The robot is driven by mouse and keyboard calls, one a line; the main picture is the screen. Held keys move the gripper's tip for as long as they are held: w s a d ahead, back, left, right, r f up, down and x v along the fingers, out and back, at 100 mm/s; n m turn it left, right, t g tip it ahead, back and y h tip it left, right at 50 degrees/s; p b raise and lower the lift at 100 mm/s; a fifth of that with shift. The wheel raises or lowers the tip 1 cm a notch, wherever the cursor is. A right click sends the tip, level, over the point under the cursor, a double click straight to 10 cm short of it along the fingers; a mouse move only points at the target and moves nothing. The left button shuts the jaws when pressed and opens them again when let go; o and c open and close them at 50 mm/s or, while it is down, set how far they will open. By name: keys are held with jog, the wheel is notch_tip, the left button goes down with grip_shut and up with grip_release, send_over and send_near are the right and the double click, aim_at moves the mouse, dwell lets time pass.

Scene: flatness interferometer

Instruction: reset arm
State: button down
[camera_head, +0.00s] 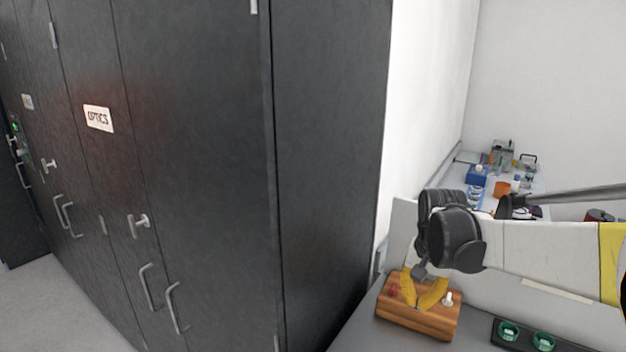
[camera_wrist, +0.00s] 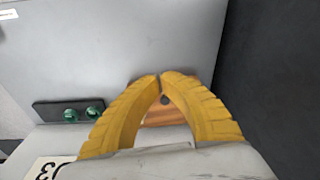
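My gripper (camera_head: 417,306) hangs in front of or over a wooden block (camera_head: 431,325) at the lower right of the head view. In the wrist view its yellow fingers (camera_wrist: 161,77) arch together and their tips meet, or nearly so. No held object shows between the tips. The wooden block (camera_wrist: 160,116) shows behind the fingers, with a small dark spot on it. I cannot tell whether the fingers touch the block. My arm reaches in from the right of the head view.
A dark tray (camera_head: 555,346) with green-rimmed cups (camera_head: 508,331) sits right of the block on the grey bench. A red knob (camera_head: 393,290) and a white knob (camera_head: 448,299) stand on the block. Tall dark cabinets (camera_head: 200,150) fill the left. A cluttered bench (camera_head: 540,183) stands behind.

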jog(key=s+a+n+t+b, duration=0.2)
jog(key=s+a, duration=0.1)
jog(key=s, duration=0.6)
jog(key=s+a+n+t+b, duration=0.1)
jog(key=s+a+n+t, duration=0.2)
jog(key=s, duration=0.7)
jog(key=shift+s+a+f+t+b, duration=0.2)
jog(key=shift+t+b, duration=0.1)
jog(key=shift+b, duration=0.1)
